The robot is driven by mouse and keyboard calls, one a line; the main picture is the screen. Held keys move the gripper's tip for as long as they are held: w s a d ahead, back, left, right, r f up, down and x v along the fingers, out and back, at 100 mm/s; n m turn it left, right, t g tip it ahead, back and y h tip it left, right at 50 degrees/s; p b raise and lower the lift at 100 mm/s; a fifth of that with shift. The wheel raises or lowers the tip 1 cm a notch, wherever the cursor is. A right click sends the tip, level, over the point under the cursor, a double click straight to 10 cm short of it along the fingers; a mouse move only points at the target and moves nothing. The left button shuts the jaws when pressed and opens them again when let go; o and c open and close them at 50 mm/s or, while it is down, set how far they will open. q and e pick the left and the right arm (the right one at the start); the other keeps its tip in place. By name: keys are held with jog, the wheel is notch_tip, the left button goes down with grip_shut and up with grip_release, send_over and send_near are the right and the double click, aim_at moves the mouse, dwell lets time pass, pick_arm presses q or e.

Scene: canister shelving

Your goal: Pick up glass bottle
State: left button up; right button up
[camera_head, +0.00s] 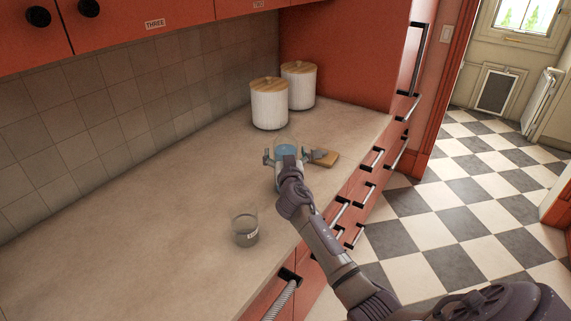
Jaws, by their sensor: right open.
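A clear glass container (287,147) with blue contents, likely the glass bottle, stands upright on the counter (130,225). My right gripper (287,157) is at this container, with its open fingers spread to the left and right of it. The gripper and wrist hide its lower part, and I cannot tell whether the fingers touch it. A second clear glass container (245,231) with dark contents and a small white label stands nearer, to the left of my right arm. My left gripper is not in view.
Two white canisters with wooden lids, the nearer (269,105) and the farther (299,88), stand at the back. A small wooden piece (325,158) lies right of the gripper. Red cupboards (130,38) hang above. The counter's left side is clear.

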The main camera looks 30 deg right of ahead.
jog(key=shift+s+a+r, duration=0.1)
jog(key=shift+c, duration=2.1)
jog(key=c, duration=1.3)
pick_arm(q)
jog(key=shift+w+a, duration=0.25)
pick_arm(e)
jog(key=shift+r, duration=0.1)
jog(key=shift+c, duration=0.8)
